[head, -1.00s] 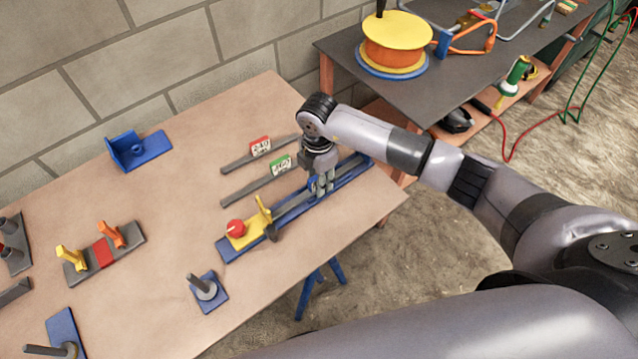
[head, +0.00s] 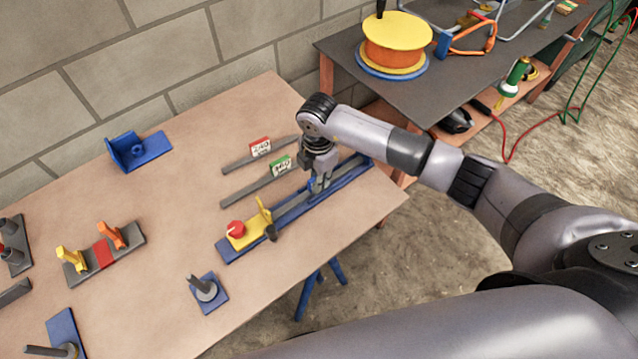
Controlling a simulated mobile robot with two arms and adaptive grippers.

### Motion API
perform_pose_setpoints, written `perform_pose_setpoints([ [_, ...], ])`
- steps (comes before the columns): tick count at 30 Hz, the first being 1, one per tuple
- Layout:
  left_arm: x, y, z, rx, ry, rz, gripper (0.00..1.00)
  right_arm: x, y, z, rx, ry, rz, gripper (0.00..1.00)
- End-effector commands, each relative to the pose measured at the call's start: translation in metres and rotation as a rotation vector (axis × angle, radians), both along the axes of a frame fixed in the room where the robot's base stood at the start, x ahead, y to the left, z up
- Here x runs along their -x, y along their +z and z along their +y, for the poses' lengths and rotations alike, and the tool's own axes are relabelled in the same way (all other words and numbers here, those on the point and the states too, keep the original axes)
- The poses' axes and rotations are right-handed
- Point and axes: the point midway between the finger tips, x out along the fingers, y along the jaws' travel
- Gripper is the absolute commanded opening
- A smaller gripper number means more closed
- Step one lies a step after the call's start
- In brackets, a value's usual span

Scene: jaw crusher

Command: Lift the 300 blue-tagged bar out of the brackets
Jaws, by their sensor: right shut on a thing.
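A long grey bar (head: 292,212) lies along a blue base (head: 228,254) near the table's right edge. I take it for the blue-tagged bar, but its tag number cannot be read; a bit of blue shows at the fingers. My right gripper (head: 318,190) points down over the bar's middle and is shut on it. The bar still lies low along the base; whether it touches the brackets cannot be told. A yellow bracket (head: 264,210) and a yellow block with a red knob (head: 236,228) stand at the base's left end. My left gripper is not in view.
A red-tagged bar (head: 240,161) and a green-tagged bar (head: 245,192) lie behind, near the right gripper. A blue bracket (head: 138,150) and a blue plate with a grey peg (head: 207,291) stand apart. The table's middle (head: 170,210) is clear.

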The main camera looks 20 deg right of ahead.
Motion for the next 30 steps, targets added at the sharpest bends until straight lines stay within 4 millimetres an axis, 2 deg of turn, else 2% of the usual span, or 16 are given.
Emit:
perform_pose_setpoints([
  [30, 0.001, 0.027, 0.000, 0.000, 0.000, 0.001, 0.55, -0.001, 0.033, 0.000, 0.000, 0.000, -0.002, 0.00],
])
